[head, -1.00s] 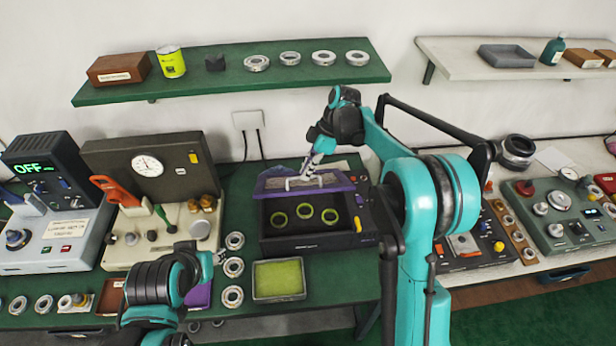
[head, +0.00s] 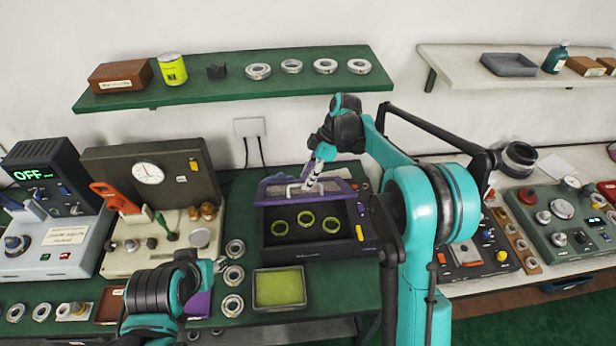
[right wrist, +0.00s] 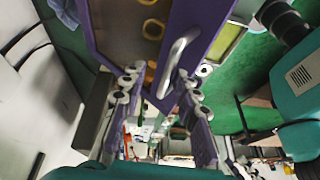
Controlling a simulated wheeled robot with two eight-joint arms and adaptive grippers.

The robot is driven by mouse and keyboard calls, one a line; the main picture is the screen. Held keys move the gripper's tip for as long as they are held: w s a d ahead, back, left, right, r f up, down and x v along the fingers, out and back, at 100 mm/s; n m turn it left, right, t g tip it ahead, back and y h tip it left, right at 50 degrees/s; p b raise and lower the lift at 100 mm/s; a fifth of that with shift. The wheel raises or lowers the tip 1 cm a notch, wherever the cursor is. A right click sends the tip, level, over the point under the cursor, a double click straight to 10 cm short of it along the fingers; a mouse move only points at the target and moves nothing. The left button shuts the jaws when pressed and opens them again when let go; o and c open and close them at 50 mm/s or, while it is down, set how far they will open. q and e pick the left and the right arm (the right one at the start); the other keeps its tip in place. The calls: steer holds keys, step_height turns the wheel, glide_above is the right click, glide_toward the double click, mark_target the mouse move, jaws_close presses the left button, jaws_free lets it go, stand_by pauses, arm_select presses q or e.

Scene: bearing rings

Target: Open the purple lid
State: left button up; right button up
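The lid's pale bar handle (head: 295,191) is on the side facing me. My right gripper (head: 311,187) is at the lid, close to the handle. In the right wrist view the fingers (right wrist: 158,88) are spread apart, with the lid (right wrist: 185,20) and its handle (right wrist: 177,58) just past the tips; I see no grip on it. My left gripper (head: 217,264) is low at the left, its fingers too small to read.
A yellow-green tray (head: 279,288) sits in front of the box, with several metal rings (head: 233,275) to its left. A case with a gauge (head: 149,173) stands left of the box. A green shelf (head: 230,88) hangs above. My right arm covers the area right of the box.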

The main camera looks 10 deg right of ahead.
steer(key=v, duration=1.2)
steer(key=shift+s, duration=0.1)
steer(key=shift+c, duration=0.4)
